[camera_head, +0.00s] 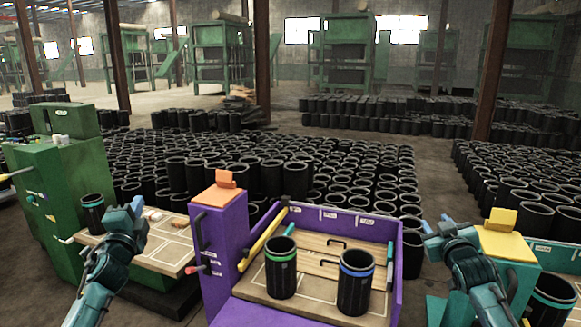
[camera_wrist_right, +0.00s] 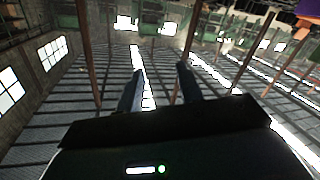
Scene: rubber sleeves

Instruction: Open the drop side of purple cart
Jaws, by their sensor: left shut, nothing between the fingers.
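The purple cart (camera_head: 399,262) stands in the middle front of the head view. Its purple post (camera_head: 222,240) is at the left, with a black handle and a red-tipped lever (camera_head: 192,269). On its wooden deck stand a green-banded black sleeve (camera_head: 281,275) and a blue-banded one (camera_head: 356,290). The cart's near edge is cut off by the frame, so I cannot tell how the drop side stands. My left gripper (camera_head: 137,205) is shut and empty, left of the post. My right gripper (camera_head: 428,228) is right of the cart; its fingers are apart and empty in the right wrist view (camera_wrist_right: 158,85).
A green machine (camera_head: 50,200) with a wooden table (camera_head: 150,257) and a sleeve stands at left. A teal cart with a yellow top (camera_head: 503,245) stands at right. Many black sleeves fill the floor behind. A yellow bar (camera_head: 263,240) lies along the cart's left side.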

